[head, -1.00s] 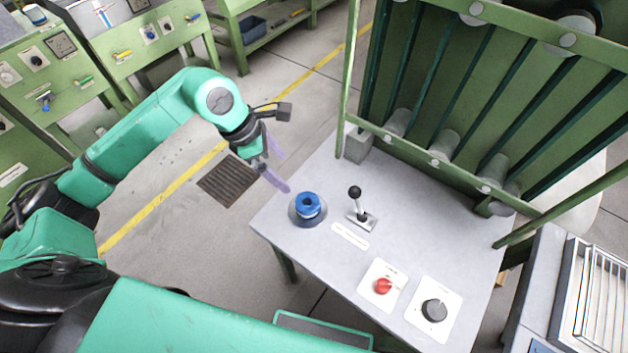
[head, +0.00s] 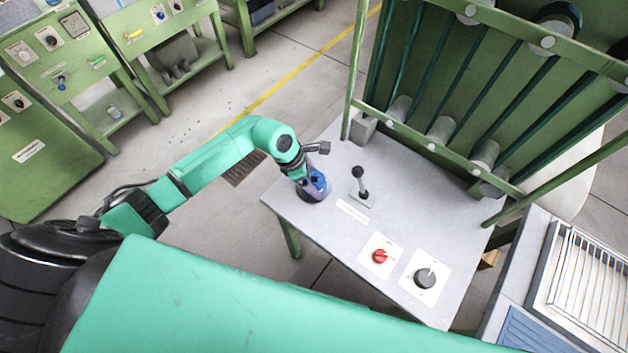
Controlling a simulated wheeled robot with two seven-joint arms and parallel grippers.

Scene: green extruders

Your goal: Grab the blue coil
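The blue coil (head: 319,184) sits on a dark round base at the left edge of the grey table (head: 330,235). My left gripper (head: 314,187) is down at the coil, with its purple translucent fingers over and beside it. The wrist and fingers partly cover the coil. I cannot tell whether the fingers are closed on it or only around it. My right gripper is not in view.
A black-knobbed lever (head: 359,183) stands just right of the coil. A red knob (head: 380,256) and a dark dial (head: 424,278) are on the table's front. A green frame with rollers (head: 440,128) rises behind. Bare floor lies left.

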